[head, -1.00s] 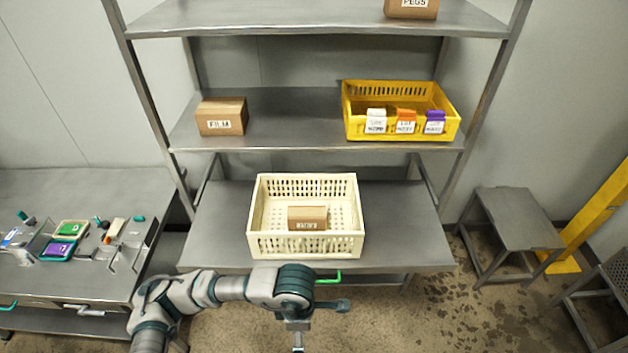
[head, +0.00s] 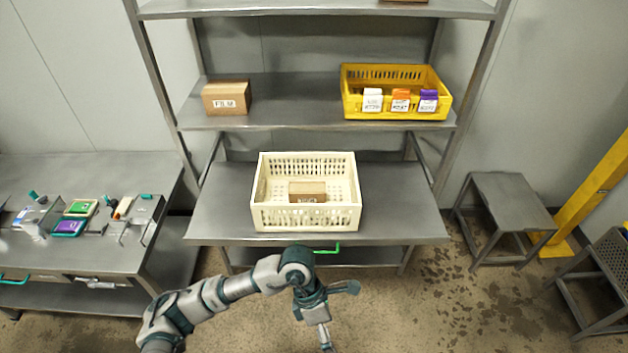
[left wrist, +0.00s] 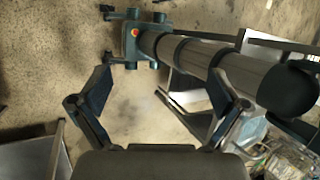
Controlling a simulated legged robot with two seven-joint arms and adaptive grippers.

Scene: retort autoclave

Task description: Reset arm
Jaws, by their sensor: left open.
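My left arm comes in from the left in the head view, bent at the elbow in front of the shelf. My left gripper (head: 326,343) hangs at the bottom edge of the head view, partly cut off, over the bare floor. In the left wrist view its two fingers (left wrist: 160,75) are spread apart with nothing between them. My own column and base show beyond them. My right gripper is in neither view.
A cream crate (head: 305,217) holding a small carton (head: 307,192) stands on the lower shelf (head: 400,205). Above are a FILM box (head: 227,98) and a yellow crate (head: 395,73). A workbench (head: 110,256) is at left, a stool (head: 507,200) at right.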

